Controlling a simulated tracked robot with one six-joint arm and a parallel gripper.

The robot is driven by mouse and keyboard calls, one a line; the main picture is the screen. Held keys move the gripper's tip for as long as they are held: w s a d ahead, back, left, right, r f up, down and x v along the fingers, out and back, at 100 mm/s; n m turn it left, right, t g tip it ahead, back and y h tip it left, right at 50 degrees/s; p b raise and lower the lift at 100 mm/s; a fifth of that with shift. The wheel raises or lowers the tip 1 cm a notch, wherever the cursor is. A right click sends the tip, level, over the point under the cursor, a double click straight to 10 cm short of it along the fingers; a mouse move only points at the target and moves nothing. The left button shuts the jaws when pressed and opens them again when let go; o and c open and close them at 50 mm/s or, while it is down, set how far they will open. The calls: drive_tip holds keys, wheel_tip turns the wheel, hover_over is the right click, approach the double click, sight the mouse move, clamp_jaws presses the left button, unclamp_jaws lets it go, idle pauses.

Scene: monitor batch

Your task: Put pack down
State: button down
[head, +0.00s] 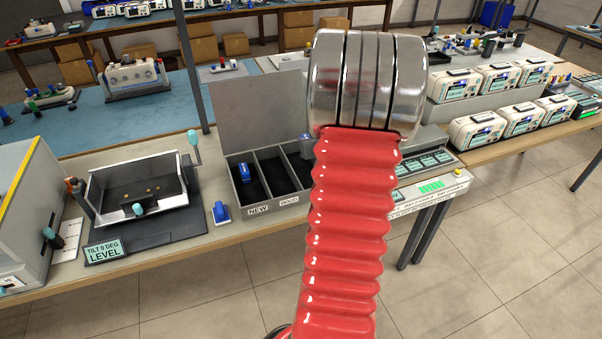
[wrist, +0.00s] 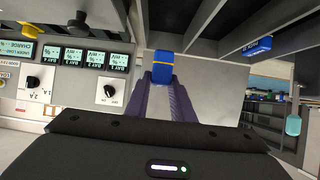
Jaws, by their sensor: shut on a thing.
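My gripper (wrist: 163,80) is shut on a blue pack (wrist: 163,62) with a yellow band, held at its fingertips in the wrist view. Another blue pack (head: 243,190) is in the box's left compartment, also seen in the wrist view (wrist: 258,45).
A blue-and-white piece (head: 221,212) lies on the bench left of the box. A tilt stand (head: 135,197) with a LEVEL sign is further left. A panel with small displays (head: 427,162) and knobs (wrist: 110,91) is right of the box. Several white monitors (head: 478,132) stand beyond.

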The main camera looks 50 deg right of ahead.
drive_tip(key=shift+w+a, duration=0.15)
drive_tip(key=shift+w, duration=0.1)
drive_tip(key=shift+f, duration=0.5)
drive_tip(key=shift+w+f, duration=0.1)
drive_tip(key=shift+f, duration=2.55)
drive_tip(key=shift+f, duration=1.85)
drive_tip(key=shift+f, duration=0.1)
drive_tip(key=c, duration=1.5)
unclamp_jaws()
drive_tip(key=shift+c, duration=0.2)
